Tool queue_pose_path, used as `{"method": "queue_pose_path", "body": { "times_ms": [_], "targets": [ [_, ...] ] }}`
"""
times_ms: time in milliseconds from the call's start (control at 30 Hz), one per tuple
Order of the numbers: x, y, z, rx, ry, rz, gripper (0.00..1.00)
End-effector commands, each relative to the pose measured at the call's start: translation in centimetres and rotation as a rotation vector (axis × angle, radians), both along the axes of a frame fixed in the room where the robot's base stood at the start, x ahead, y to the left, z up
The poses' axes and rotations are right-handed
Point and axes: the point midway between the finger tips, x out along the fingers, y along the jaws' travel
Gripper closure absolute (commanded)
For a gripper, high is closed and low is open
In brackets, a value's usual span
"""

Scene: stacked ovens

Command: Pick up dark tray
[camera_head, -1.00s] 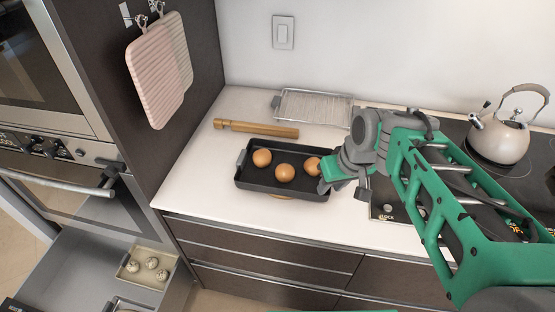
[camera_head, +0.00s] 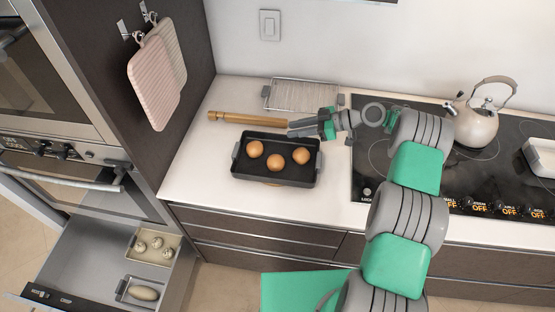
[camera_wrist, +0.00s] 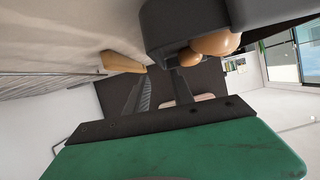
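The dark tray (camera_head: 275,181) sits on the white counter with three brown egg-like items (camera_head: 276,162) in it. It has grey handles at its left and right ends. My gripper (camera_head: 292,129) is at the tray's back right corner, just above the back rim and pointing left. In the wrist view its two fingers (camera_wrist: 158,94) are spread with nothing between them. The tray (camera_wrist: 168,35) shows close beside the fingers there, with its brown items. I cannot tell whether a finger touches the tray.
A wooden rolling pin (camera_head: 246,118) lies behind the tray, near my fingertips. A wire rack (camera_head: 302,96) is at the back wall. The cooktop (camera_head: 475,175) with a kettle (camera_head: 474,124) is on the right. An open drawer (camera_head: 85,265) with small trays is at lower left.

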Motion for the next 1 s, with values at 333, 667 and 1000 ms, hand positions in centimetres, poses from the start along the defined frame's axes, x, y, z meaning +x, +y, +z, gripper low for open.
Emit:
{"method": "queue_pose_path", "body": {
  "times_ms": [333,667,1000],
  "targets": [
    [0.2,2.0,-1.7,-0.002,0.002,-0.001,0.71],
    [0.5,5.7,-2.8,0.000,0.006,0.002,0.71],
    [0.6,6.2,-3.3,-0.001,0.005,0.000,0.76]
  ]
}}
